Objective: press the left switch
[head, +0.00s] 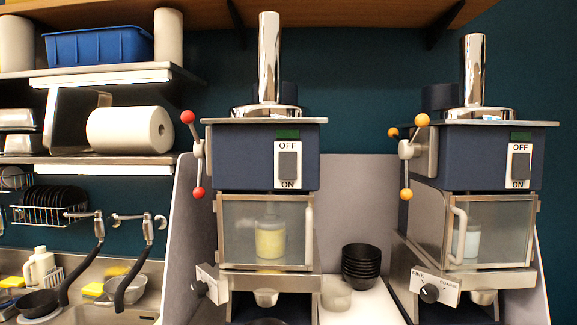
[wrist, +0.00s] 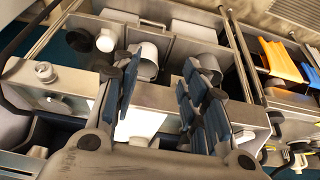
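The left switch (head: 288,166) is a dark grey rocker on a white plate, with OFF above and ON below. It is on the front of the left dark-blue machine (head: 240,157), under a small dark green display. A matching right switch (head: 520,166) is on the right machine (head: 465,157). Which way either rocker is tipped is too small to tell. My gripper (wrist: 162,70) shows only in the wrist view, with its two blue-padded fingers apart and nothing seen held between them. The left switch is not recognisable in the wrist view, and my gripper is outside the head view.
A red-knobbed lever (head: 197,155) sticks out left of the left machine. A glass-fronted chamber (head: 265,232) with a handle is below the switch. Stacked black bowls (head: 361,267) stand between the machines. In the wrist view, metal counters with white containers (wrist: 148,62) lie beyond the fingers.

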